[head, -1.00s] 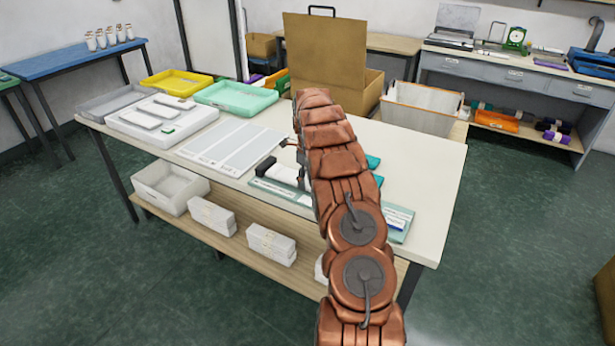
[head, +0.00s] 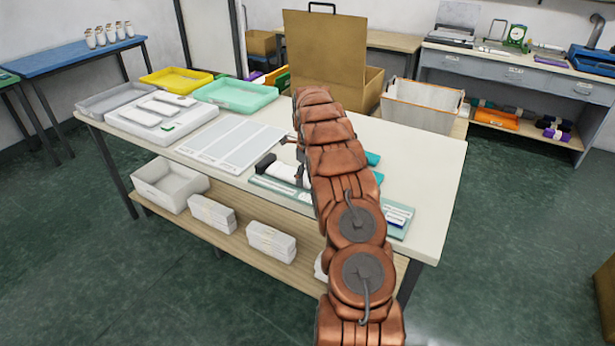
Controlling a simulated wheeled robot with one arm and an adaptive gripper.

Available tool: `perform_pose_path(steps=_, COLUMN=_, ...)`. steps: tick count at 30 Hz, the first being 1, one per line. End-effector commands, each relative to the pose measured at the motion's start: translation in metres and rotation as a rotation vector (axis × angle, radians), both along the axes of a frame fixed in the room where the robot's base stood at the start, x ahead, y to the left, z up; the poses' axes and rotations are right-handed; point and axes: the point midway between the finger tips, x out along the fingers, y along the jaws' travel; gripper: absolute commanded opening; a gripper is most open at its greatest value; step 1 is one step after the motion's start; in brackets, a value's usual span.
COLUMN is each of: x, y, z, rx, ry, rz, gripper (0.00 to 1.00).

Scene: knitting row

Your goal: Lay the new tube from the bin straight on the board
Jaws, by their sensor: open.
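A teal-edged board (head: 262,183) lies near the front edge of the white table. A white tube-like piece (head: 284,172) with a black end (head: 265,163) lies on the board's left part, roughly along it. My gripper (head: 295,160) is open just at the right of this piece, low over the board. My arm hides most of the gripper and the board's middle, so I cannot tell whether the fingers touch the piece. Teal bits (head: 373,159) show right of the arm. A pale open bin (head: 424,106) stands behind the table's right side; its contents are not clear.
A grey striped panel (head: 231,146) lies left of the board. Yellow (head: 176,80), green (head: 236,96) and grey trays (head: 110,98) and a white device (head: 158,116) fill the table's left. A brown box (head: 325,48) stands behind. The table's right end is clear.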

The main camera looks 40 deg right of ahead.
Motion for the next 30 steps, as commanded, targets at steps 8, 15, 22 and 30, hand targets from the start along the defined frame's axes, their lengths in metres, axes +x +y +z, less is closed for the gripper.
perform_pose_path(steps=8, x=0.002, y=0.000, z=0.033, rx=-0.003, ry=-0.006, rz=0.000, gripper=0.97)
perform_pose_path(steps=15, x=0.002, y=0.000, z=0.068, rx=-0.002, ry=-0.004, rz=0.001, gripper=0.97)
perform_pose_path(steps=22, x=0.001, y=-0.001, z=0.091, rx=-0.003, ry=-0.003, rz=0.001, gripper=0.97)
perform_pose_path(steps=30, x=0.001, y=0.000, z=0.112, rx=0.000, ry=0.000, rz=0.001, gripper=0.97)
